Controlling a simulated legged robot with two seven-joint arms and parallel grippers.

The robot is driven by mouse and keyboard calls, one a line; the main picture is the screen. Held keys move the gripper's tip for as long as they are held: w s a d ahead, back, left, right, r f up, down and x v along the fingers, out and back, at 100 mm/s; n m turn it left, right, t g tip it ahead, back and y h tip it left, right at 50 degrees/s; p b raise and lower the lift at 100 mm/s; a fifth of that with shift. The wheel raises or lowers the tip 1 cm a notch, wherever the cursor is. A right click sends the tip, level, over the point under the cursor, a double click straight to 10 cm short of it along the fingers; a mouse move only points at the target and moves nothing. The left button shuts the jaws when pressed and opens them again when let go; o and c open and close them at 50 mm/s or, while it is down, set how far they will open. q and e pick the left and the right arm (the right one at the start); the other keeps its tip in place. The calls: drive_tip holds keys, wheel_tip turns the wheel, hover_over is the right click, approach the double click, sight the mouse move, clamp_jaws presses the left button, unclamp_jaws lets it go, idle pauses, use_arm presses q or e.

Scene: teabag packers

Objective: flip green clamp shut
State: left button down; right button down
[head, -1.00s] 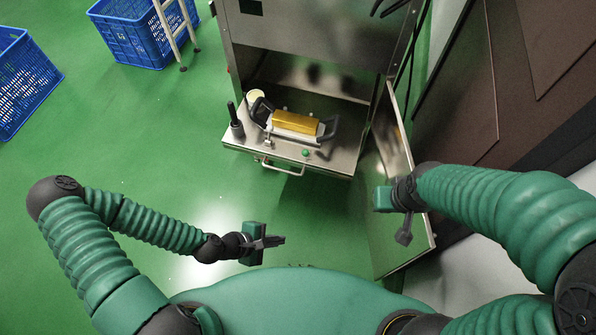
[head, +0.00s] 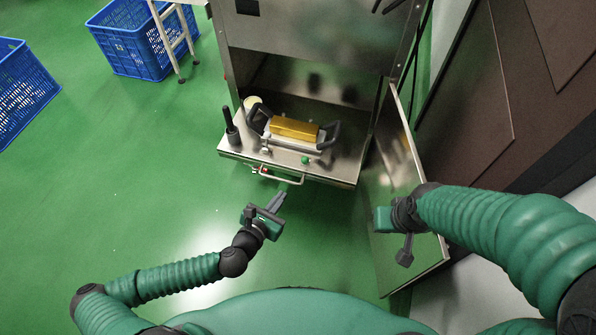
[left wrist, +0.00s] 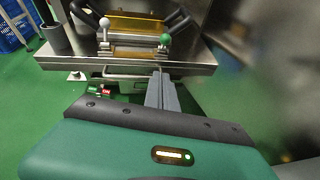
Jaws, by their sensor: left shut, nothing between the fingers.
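The green clamp shows as a small green knob (head: 305,160) at the right front of the machine's metal shelf. In the left wrist view the green knob (left wrist: 165,39) stands beside a gold roller or bar, with a white knob to its left. My left gripper (head: 281,196) is shut and empty. It is in front of and below the shelf edge, apart from the knob, fingers pointing toward the machine. In the left wrist view its fingers (left wrist: 163,88) are together. My right gripper (head: 404,243) is in front of the open metal door; its jaw state is unclear.
A gold block (head: 294,127) with black handles sits on the shelf (head: 235,150). A bar handle (head: 285,179) juts from the shelf front. The open metal door (head: 400,165) is at the right. Blue crates (head: 128,40) stand far left; the green floor between is clear.

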sight(306, 161)
use_arm(q)
drive_tip(key=x, duration=0.4)
drive_tip(key=r+b+x, duration=0.1)
drive_tip(key=x, duration=0.3)
drive_tip(key=r+b+x, duration=0.1)
drive_tip(key=x, duration=0.3)
drive_tip(key=shift+w+d+r, duration=0.25)
drive_tip(key=shift+d, duration=0.1)
